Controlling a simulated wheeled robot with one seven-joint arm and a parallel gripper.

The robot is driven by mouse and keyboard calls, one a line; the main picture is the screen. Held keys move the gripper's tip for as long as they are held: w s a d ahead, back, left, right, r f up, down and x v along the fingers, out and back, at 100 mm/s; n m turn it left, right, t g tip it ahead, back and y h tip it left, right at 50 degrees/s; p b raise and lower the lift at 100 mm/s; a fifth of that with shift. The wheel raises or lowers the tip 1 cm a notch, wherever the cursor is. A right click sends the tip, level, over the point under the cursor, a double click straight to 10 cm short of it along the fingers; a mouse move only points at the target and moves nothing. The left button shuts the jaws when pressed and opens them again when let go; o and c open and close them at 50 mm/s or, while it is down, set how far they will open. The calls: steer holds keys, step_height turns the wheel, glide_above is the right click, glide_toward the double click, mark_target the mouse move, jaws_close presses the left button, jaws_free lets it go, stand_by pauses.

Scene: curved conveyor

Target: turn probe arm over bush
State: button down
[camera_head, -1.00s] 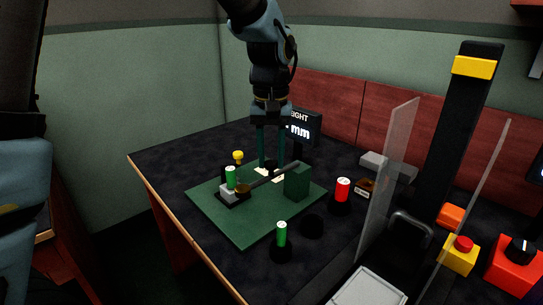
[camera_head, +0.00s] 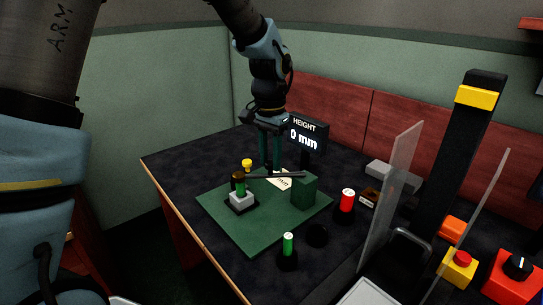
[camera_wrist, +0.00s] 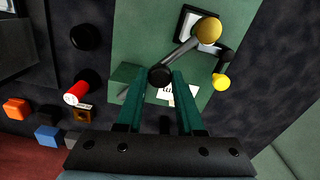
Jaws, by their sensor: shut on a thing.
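The dark probe arm (camera_head: 285,175) reaches left from the green block (camera_head: 305,192) on the green baseplate (camera_head: 258,234). Its bronze tip (camera_head: 238,177) appears in line with the top of the green bush (camera_head: 241,189), which stands upright on a grey block (camera_head: 241,202). I cannot tell whether tip and bush touch.
A yellow knob (camera_head: 247,163) stands behind the bush. A height display (camera_head: 305,134) reads 0 mm. A red cylinder (camera_head: 347,200) and another green cylinder (camera_head: 288,244) stand on dark holders. A clear panel (camera_head: 391,195) rises at right. The table's left part is clear.

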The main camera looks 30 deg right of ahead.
mark_target(270, 162)
steer(key=shift+w+d+m, duration=0.15)
steer(key=shift+w+m, duration=0.05)
steer(key=shift+m, duration=0.1)
steer(key=c, duration=0.5)
jaws_free()
steer(key=shift+c, duration=0.2)
step_height(270, 162, up, 11)
steer(key=shift+b, duration=0.4)
steer(key=shift+f, duration=0.1)
